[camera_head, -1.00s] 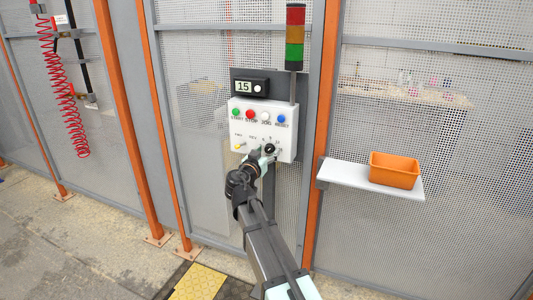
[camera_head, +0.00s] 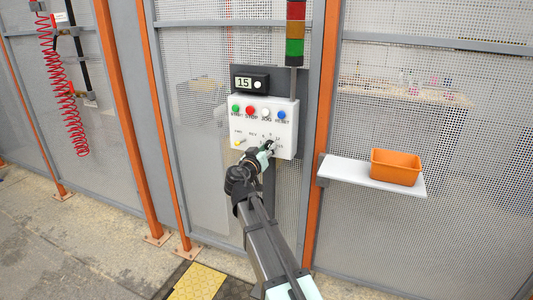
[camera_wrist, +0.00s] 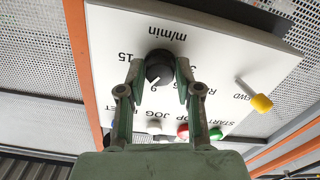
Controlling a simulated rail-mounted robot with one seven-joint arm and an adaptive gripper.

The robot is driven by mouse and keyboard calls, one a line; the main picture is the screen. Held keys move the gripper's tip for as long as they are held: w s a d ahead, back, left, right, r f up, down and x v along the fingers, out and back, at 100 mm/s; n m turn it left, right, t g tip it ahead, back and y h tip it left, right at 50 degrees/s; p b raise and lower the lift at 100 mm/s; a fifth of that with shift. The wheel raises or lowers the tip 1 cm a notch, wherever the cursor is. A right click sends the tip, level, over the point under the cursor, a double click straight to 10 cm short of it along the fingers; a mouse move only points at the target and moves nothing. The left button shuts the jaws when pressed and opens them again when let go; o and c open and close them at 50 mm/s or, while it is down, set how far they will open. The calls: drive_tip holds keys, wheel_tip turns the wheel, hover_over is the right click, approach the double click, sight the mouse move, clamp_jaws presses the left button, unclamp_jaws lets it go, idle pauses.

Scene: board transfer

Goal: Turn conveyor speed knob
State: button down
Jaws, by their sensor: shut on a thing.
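The conveyor speed knob (camera_wrist: 158,66) is a black round knob with a white pointer line on the white control box (camera_head: 247,145). In the wrist view its dial has printed marks such as 9 and 15, with "m/min" beside it, all upside down. My gripper (camera_wrist: 158,72) has its two fingertips on either side of the knob and is shut on it. In the head view my gripper (camera_head: 267,147) reaches the lower right of the box and hides most of the knob. The display (camera_head: 245,82) above reads 15.
A yellow-tipped FWD/REV lever (camera_wrist: 261,103) sits on the same panel. Green, red, white and blue buttons (camera_head: 250,111) run along the box above the knob. A signal tower (camera_head: 295,32) stands above. An orange bin (camera_head: 396,167) sits on a white shelf (camera_head: 350,175) to the right.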

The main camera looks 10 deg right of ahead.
drive_tip(key=n+b, duration=0.1)
drive_tip(key=n, duration=0.4)
drive_tip(key=shift+r+n, duration=0.1)
drive_tip(key=shift+n, duration=0.2)
drive_tip(key=n+p, duration=0.1)
drive_tip(key=n, duration=0.5)
drive_tip(key=shift+d+r, duration=0.1)
drive_tip(key=shift+r, duration=0.05)
drive_tip(key=n+p, duration=0.4)
drive_tip(key=n, duration=0.2)
drive_tip(key=shift+r+n, duration=0.15)
drive_tip(key=shift+n, duration=0.15)
drive_tip(key=n+p, duration=0.1)
drive_tip(key=n, duration=0.1)
drive_tip(key=shift+n+p, duration=0.3)
drive_tip(key=shift+p, duration=0.05)
drive_tip(key=shift+w+n+p, duration=0.1)
drive_tip(key=shift+n+p, duration=0.95)
drive_tip(key=shift+n, duration=0.55)
drive_tip(key=c, duration=0.8)
unclamp_jaws()
drive_tip(key=shift+o, duration=0.2)
drive_tip(key=shift+f, duration=0.2)
